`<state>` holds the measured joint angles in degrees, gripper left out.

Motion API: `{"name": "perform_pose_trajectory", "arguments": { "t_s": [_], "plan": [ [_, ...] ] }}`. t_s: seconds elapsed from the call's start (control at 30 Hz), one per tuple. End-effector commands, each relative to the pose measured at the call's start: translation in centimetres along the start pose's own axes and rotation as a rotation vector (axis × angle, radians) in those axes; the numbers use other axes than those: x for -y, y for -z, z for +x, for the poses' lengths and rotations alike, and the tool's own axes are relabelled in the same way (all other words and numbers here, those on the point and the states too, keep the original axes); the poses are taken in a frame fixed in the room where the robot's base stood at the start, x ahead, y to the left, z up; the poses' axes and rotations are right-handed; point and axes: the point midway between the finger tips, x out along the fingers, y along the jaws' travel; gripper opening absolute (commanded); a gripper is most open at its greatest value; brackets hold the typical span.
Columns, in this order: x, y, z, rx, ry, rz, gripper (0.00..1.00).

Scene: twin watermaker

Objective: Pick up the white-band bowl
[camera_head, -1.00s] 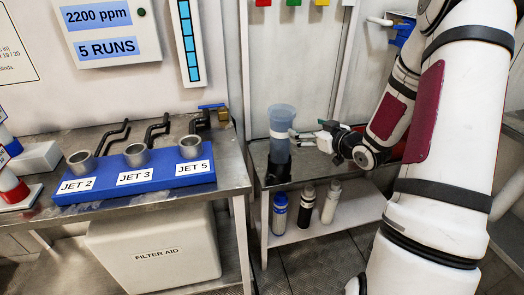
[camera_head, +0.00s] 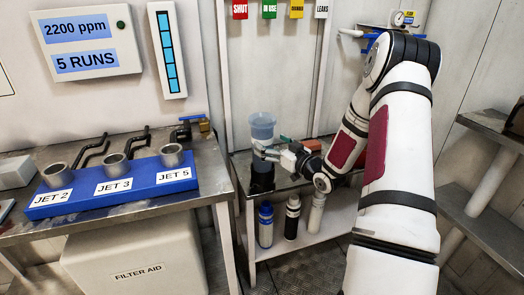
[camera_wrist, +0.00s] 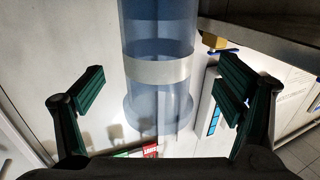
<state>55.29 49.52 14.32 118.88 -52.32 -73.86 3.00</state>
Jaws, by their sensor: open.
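The white-band bowl (camera_head: 262,126) is a translucent blue cylinder, upright at the left of the small steel table. In the wrist view its pale band (camera_wrist: 160,70) crosses the blue wall between my fingers. My gripper (camera_head: 262,151) is at the bowl, and a finger partly hides its band in the head view. In the wrist view my gripper (camera_wrist: 162,90) is open, with one dark green finger pad on each side of the bowl. Gaps show between both pads and the wall. A dark part (camera_head: 262,178) is under the bowl; how they join is unclear.
Bottles with blue (camera_head: 265,225), black (camera_head: 292,217) and white (camera_head: 317,212) bodies stand on the lower shelf. The blue jet rack (camera_head: 112,186) is on the left bench. A red-brown block (camera_head: 306,146) lies behind my wrist. Coloured tags hang on the wall behind.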

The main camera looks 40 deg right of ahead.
Motion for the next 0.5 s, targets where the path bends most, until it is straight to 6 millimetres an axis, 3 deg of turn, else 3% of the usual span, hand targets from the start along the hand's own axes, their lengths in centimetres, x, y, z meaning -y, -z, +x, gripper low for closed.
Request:
{"name": "perform_pose_trajectory", "arguments": {
  "t_s": [0.5],
  "plan": [
    [-0.2, 0.0, 5.2, 0.002, -0.001, 0.001, 0.86]
  ]
}}
